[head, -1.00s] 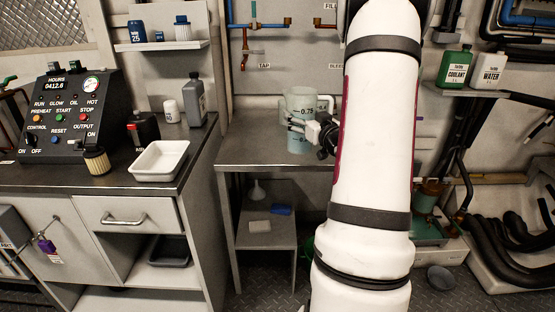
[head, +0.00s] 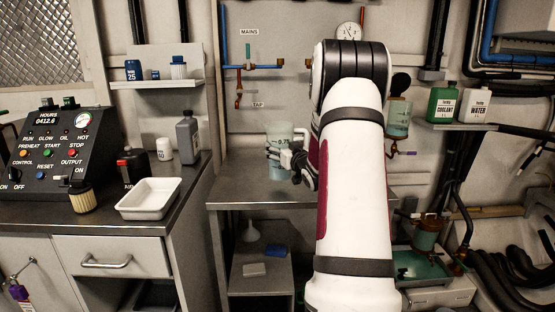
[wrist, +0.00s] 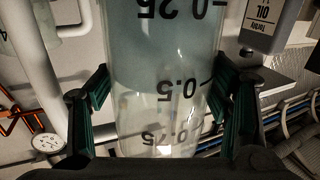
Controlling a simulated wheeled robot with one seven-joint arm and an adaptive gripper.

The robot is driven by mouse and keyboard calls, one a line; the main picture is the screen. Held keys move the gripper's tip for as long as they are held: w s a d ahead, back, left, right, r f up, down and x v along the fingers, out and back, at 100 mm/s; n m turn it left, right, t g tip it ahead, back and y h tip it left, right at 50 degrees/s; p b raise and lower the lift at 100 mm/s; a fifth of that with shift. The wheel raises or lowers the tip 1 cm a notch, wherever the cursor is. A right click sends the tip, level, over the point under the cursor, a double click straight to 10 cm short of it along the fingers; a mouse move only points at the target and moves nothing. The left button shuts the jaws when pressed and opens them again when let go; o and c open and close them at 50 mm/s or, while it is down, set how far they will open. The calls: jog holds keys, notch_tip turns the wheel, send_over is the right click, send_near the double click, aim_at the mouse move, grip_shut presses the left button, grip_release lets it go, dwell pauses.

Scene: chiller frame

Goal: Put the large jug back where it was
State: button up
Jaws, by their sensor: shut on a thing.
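The large jug (head: 279,141) is clear, with a pale blue-green liquid and volume marks, and shows over the middle workbench in the head view. My gripper (head: 290,160) is shut on it from the right. In the wrist view the jug (wrist: 165,60) fills the middle, upside down in the picture, with the liquid ending near the 0.5 mark. My gripper's green-padded fingers (wrist: 163,92) lie on both sides of it. The jug looks upright. I cannot tell whether its base touches the bench. My arm covers the bench's right part.
The grey bench (head: 235,185) has bare top left of the jug. On the left counter stand a grey oil bottle (head: 187,138), a white tray (head: 149,211) and a control panel (head: 62,155). Pipes (head: 255,66) run on the wall behind. Coolant (head: 442,104) and water (head: 473,106) bottles stand on the right shelf.

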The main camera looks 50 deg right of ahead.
jog(key=shift+w+d, duration=0.2)
jog(key=shift+w, duration=0.6)
jog(key=shift+w+f, duration=0.1)
jog(key=shift+f+b, duration=0.45)
jog(key=shift+f, duration=1.15)
jog(key=shift+f, duration=0.15)
jog(key=o, duration=1.9)
jog(key=shift+f, duration=0.1)
jog(key=shift+o, duration=0.2)
